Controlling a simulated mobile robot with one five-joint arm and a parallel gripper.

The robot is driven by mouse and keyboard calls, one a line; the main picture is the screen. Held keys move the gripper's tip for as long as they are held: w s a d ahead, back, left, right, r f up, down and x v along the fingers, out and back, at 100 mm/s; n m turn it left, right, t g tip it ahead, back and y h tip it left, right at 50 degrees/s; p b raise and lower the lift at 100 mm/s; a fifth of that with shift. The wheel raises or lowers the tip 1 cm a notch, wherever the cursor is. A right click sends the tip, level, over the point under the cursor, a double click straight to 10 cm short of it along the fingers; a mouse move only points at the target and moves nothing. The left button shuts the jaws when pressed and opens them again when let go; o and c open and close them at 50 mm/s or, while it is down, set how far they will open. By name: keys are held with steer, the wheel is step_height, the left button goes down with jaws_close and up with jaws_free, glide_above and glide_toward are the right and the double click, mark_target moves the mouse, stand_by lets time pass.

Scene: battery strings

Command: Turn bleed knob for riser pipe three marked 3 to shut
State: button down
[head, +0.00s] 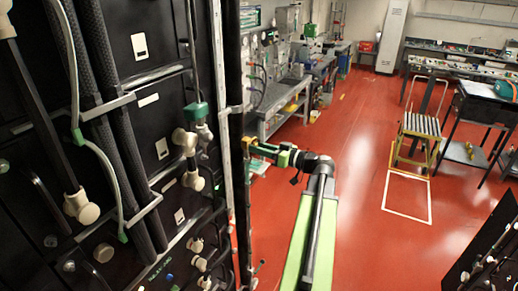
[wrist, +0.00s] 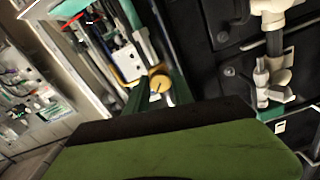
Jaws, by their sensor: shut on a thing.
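A small round yellow knob (wrist: 159,83) shows in the middle of the wrist view, between the tips of my green fingers. In the head view my gripper (head: 250,149) reaches left to the right edge of the black rack, and a small yellow part (head: 246,143) shows at its tip. My gripper (wrist: 160,94) is shut on the yellow knob. I cannot read a number on it, and its turn position cannot be told. The pipe behind it is mostly hidden by my fingers and the rack edge.
The black rack (head: 150,100) with pipes, cream valves (head: 81,207) and hoses fills the left. A workbench (head: 285,105) stands behind. A yellow step stool (head: 418,135) and dark table (head: 480,115) stand right. Red floor (head: 355,200) is clear between.

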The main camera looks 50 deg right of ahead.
steer(key=m, duration=2.6)
steer(key=shift+m, duration=0.4)
steer(key=c, duration=1.1)
jaws_free()
steer(key=shift+r, duration=0.1)
steer(key=shift+s, duration=0.1)
